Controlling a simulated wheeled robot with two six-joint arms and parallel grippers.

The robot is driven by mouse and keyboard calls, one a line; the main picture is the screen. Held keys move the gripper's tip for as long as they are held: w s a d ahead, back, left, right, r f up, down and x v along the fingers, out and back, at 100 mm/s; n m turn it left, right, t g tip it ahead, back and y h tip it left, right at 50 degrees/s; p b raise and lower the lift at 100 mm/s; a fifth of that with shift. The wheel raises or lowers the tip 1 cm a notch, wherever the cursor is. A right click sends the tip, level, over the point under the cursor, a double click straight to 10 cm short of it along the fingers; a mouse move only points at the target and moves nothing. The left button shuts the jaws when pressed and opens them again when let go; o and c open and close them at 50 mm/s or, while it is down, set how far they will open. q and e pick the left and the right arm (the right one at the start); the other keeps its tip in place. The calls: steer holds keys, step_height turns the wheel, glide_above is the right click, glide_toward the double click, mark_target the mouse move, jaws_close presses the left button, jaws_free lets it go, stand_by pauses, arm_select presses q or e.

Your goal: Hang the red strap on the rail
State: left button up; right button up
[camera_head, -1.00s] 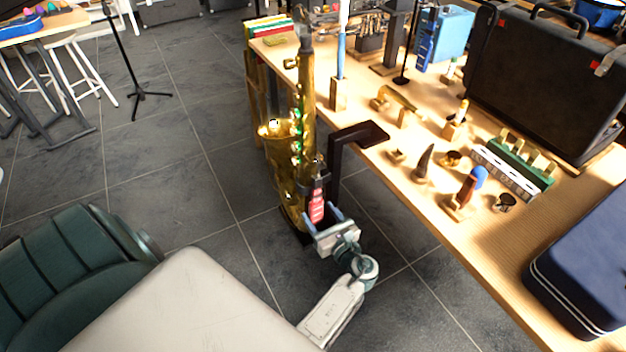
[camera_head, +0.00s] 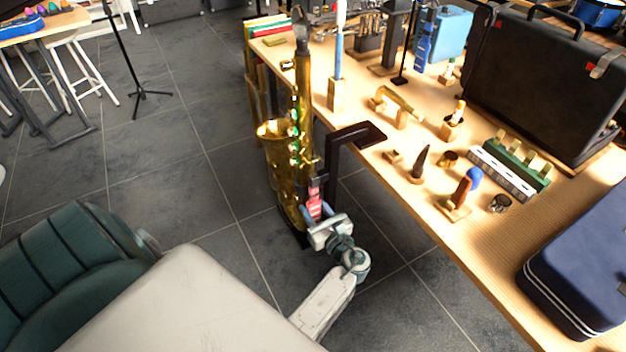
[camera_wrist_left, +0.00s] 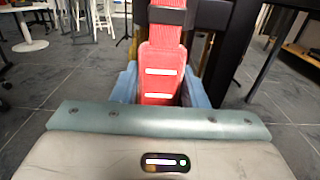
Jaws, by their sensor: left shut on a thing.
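The red strap (camera_head: 314,205) hangs beside the gold saxophone (camera_head: 292,165), just off the table's front edge. My left gripper (camera_head: 322,220) is shut on its lower part. In the left wrist view the strap (camera_wrist_left: 162,75), with pale bars on it, stands upright between the blue fingers (camera_wrist_left: 160,90). A dark band (camera_wrist_left: 170,15) crosses the strap's upper part, next to a dark upright post. I cannot tell whether this band is the rail or part of the strap. A dark bracket (camera_head: 357,135) is fixed at the table edge. The strap's top is hidden. My right gripper is out of view.
The wooden table (camera_head: 480,235) holds small instrument parts, a black case (camera_head: 535,85) and a navy case (camera_head: 585,265). The floor between seat and saxophone is clear.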

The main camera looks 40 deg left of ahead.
mark_target(315, 205)
arm_select(q)
steer(key=shift+r+p, duration=1.15)
steer(key=shift+r, duration=0.15)
steer(key=shift+d, duration=0.1)
steer(key=v, duration=0.7)
steer(key=shift+f+p, duration=0.2)
steer(key=shift+p, duration=0.25)
steer(key=shift+b+x, duration=0.35)
steer(key=shift+x, duration=2.35)
steer(key=shift+r, duration=0.1)
